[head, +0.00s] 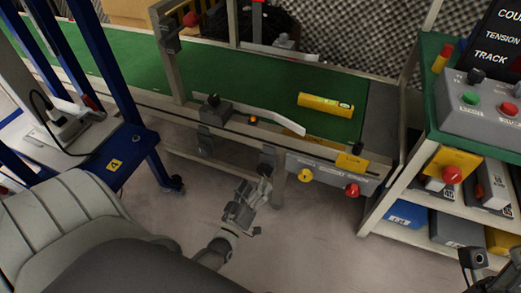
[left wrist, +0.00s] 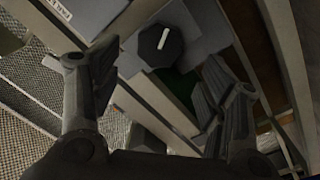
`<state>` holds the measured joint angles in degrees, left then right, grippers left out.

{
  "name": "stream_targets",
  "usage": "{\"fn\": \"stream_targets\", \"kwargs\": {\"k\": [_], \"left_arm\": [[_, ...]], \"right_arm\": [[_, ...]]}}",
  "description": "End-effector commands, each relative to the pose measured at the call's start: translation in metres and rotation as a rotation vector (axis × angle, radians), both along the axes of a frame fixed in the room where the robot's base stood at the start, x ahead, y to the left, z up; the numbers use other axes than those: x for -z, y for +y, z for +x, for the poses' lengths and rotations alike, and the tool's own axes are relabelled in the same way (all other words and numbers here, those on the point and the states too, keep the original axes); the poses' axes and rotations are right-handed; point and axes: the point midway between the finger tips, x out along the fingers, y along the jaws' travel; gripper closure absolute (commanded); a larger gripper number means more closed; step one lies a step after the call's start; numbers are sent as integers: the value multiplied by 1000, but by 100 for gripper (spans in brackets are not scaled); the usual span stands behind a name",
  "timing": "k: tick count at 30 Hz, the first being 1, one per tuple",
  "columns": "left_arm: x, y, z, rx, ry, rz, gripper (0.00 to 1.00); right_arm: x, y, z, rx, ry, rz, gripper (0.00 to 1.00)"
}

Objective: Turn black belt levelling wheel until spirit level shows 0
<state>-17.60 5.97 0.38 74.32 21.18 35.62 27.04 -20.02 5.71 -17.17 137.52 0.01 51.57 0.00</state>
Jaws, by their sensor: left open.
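The black wheel (head: 213,101) sits on a grey block at the near rail of the green belt in the head view. In the left wrist view a dark faceted wheel (left wrist: 163,46) with a white mark lies beyond and between my fingers. I cannot tell for certain that it is the same wheel. The yellow spirit level (head: 326,105) lies on the belt to the right; its bubble is too small to read. My left gripper (head: 265,174) is open and empty, below the belt frame's near side, apart from the wheel.
A grey panel with a yellow knob (head: 305,175) and a red knob (head: 351,190) hangs on the belt frame. A blue frame (head: 110,157) stands left. A shelved cart with a control box (head: 482,108) stands right. Bare floor lies between.

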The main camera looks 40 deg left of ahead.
Motion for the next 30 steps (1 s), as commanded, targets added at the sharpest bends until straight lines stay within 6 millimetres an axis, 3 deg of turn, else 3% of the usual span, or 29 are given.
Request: {"fn": "stream_targets", "kwargs": {"k": [3,10,30], "left_arm": [[1,-4,-23,0,2,0,32],[1,-9,-46,0,0,0,32],[-1,-11,-48,2,-7,2,32]], "right_arm": [[0,0,0,0,1,0,54],[0,0,0,0,1,0,54],[0,0,0,0,1,0,54]]}}
